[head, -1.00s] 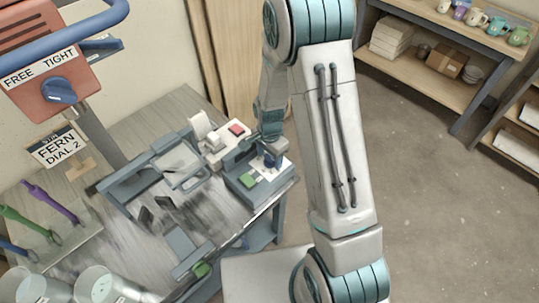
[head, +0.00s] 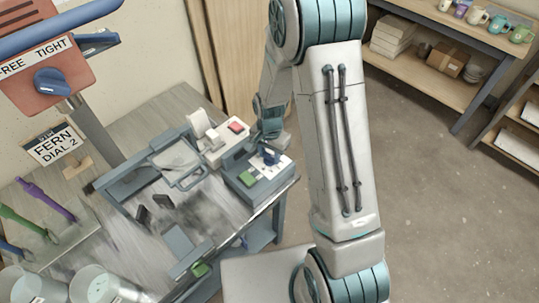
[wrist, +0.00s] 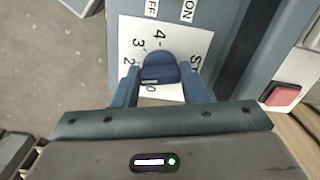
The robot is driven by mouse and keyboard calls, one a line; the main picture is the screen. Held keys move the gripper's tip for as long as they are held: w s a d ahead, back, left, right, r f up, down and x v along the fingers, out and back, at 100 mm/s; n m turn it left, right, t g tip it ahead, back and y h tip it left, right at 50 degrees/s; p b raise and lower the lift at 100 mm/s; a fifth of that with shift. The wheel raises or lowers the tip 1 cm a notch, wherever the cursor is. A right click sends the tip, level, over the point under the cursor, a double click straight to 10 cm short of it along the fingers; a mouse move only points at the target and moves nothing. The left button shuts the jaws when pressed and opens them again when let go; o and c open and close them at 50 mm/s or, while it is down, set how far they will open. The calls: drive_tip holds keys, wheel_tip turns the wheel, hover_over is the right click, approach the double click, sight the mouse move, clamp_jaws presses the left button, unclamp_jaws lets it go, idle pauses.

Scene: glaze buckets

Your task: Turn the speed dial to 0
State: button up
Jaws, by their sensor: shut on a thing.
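The speed dial is a dark blue knob (wrist: 160,68) on a white plate (wrist: 183,45) printed with numbers; 4, 3, 2 and 0 can be read in the wrist view. My gripper (wrist: 163,88) is shut on the knob, with one finger at each side. The exact number the knob points at cannot be told. In the head view the dial (head: 268,156) sits on top of a grey-blue control box (head: 258,186) at the table's right corner. My wrist reaches down just behind it, and the fingertips are hard to make out there.
A green button (head: 248,179) is on the same box. A pale unit with a red switch (head: 236,127) stands close behind it; a red button (wrist: 281,95) shows in the wrist view.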

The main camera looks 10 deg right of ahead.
sight(271, 156)
drive_tip(key=n+b, duration=0.2)
drive_tip(key=n, duration=0.4)
drive_tip(key=n+b, duration=0.1)
drive_tip(key=n, duration=0.5)
drive_tip(key=shift+d+n, duration=0.1)
drive_tip(key=shift+n, duration=0.3)
idle(0.3)
drive_tip(key=o, duration=1)
drive_tip(key=shift+r, duration=0.15)
wheel_tip(271, 156, up, 14)
drive_tip(key=shift+f, duration=0.2)
